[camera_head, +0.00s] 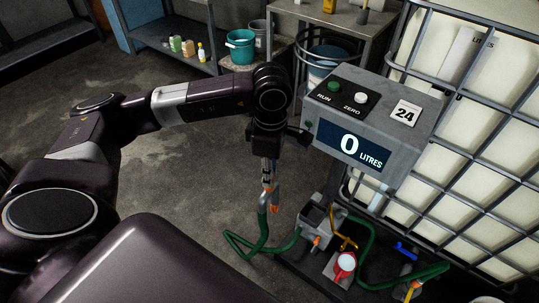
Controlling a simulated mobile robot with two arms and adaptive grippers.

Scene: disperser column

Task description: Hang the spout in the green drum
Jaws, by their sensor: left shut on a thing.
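My left gripper (268,176) points down, left of the display box, and is shut on the spout (268,197). The spout is a grey nozzle with orange parts, held above the floor. A green hose (263,232) runs from it, loops near the floor and continues to the right. I cannot make out a clear green drum; a teal bucket (240,47) stands at the back, and a bluish drum (322,70) is partly hidden behind the display box. My right gripper is not in view.
The display box (370,120) reads 0 LITRES, with green and white buttons and a 24 card. A caged white tank (470,120) fills the right. A grey holder (318,218) and red-rimmed fitting (343,264) sit below. Floor (180,190) at left is clear.

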